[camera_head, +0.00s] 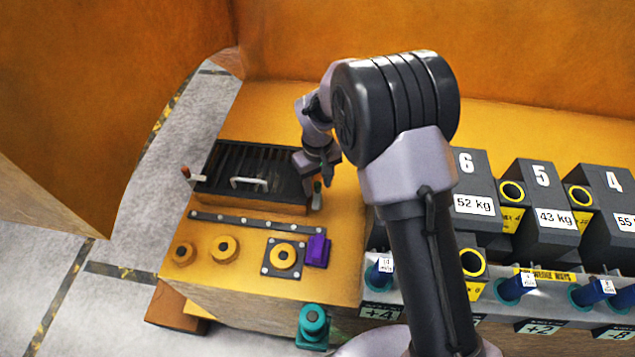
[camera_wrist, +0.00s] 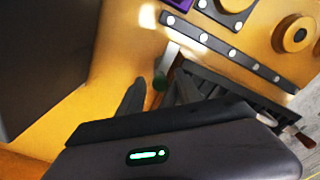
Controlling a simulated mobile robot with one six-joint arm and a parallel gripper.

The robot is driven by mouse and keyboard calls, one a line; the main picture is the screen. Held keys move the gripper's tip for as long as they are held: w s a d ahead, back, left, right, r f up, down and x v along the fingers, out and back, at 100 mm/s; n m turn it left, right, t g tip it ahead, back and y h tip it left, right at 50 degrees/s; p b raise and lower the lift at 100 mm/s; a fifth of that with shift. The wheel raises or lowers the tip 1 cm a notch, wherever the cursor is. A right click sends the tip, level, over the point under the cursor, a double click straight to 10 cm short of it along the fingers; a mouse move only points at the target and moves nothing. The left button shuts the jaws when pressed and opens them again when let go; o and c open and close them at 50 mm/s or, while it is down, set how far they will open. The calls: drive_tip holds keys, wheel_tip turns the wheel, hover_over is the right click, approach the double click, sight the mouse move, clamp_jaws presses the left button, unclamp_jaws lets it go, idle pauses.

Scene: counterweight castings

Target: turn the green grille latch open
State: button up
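The black slatted grille (camera_head: 265,160) with a white handle (camera_head: 248,184) lies on the yellow housing at left centre in the head view. My gripper (camera_head: 318,172) is just above and behind the latch, pointing down. The grille's edge (camera_wrist: 222,90) is partly hidden by a finger.
A second latch with a red-brown end (camera_head: 187,172) is at the grille's left. A bolted strip (camera_head: 250,221), round yellow bosses (camera_head: 224,249) and a purple block (camera_head: 317,250) lie in front. Dark numbered weights (camera_head: 540,200) stand at right, beyond my arm.

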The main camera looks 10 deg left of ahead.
sight(318, 184)
wheel_tip(318, 184, up, 17)
drive_tip(key=p, duration=0.2)
drive_tip(key=shift+r+p, duration=0.2)
drive_tip(key=shift+p, duration=0.2)
